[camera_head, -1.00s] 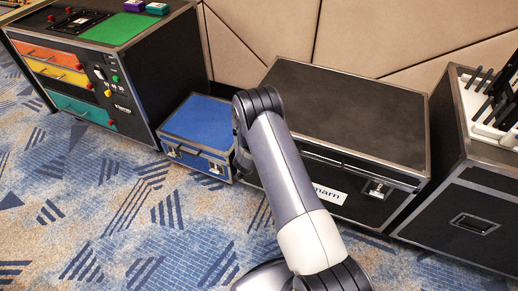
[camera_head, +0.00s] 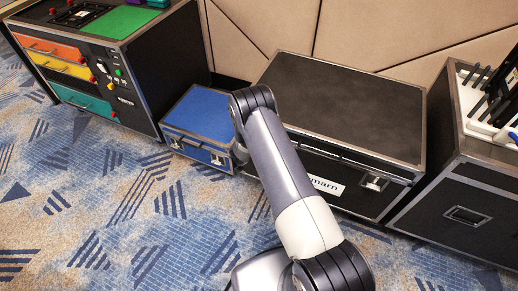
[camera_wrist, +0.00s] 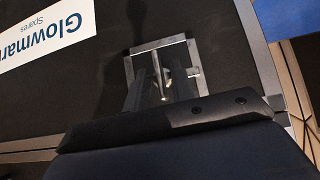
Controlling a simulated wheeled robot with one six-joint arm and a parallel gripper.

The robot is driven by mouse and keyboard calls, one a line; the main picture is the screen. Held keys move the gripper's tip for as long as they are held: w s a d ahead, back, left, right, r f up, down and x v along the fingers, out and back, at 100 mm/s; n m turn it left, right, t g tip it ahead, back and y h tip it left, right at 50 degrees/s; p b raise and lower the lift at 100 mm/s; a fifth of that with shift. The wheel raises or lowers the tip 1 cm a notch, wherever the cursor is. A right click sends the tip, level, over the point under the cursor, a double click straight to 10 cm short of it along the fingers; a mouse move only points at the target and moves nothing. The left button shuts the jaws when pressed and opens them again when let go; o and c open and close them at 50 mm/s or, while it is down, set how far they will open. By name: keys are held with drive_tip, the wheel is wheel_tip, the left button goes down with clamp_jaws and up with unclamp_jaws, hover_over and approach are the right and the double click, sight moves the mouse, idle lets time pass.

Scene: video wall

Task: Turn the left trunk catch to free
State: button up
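The black trunk (camera_head: 352,112) with metal edges stands closed in the head view, with its right catch (camera_head: 374,182) on the front. My arm hides its left catch there. In the wrist view the left catch (camera_wrist: 191,54) is a square metal plate with a small lever in its middle, next to the upside-down white "Glowmarn Spares" label (camera_wrist: 45,35). My gripper (camera_wrist: 158,92) is at this catch, with its dark fingers apart on either side of the lever. I cannot tell whether they touch it. My gripper is hidden in the head view.
A blue case (camera_head: 203,113) stands close to the trunk's left side. Further left is a black cabinet with coloured drawers (camera_head: 70,68). A black case (camera_head: 465,190) with a white tray on top stands at the right. Patterned carpet (camera_head: 110,220) in front is clear.

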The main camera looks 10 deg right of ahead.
drive_tip(key=shift+o, duration=0.3)
drive_tip(key=p+v, duration=0.1)
drive_tip(key=v, duration=0.9)
drive_tip(key=shift+s+r, duration=0.2)
drive_tip(key=shift+r, duration=0.1)
drive_tip(key=shift+a, duration=0.15)
drive_tip(key=b+x, duration=0.1)
drive_tip(key=x, duration=0.9)
drive_tip(key=shift+w+f+b, duration=0.15)
drive_tip(key=shift+f+b, duration=0.15)
drive_tip(key=shift+f, duration=0.05)
drive_tip(key=shift+r, duration=0.15)
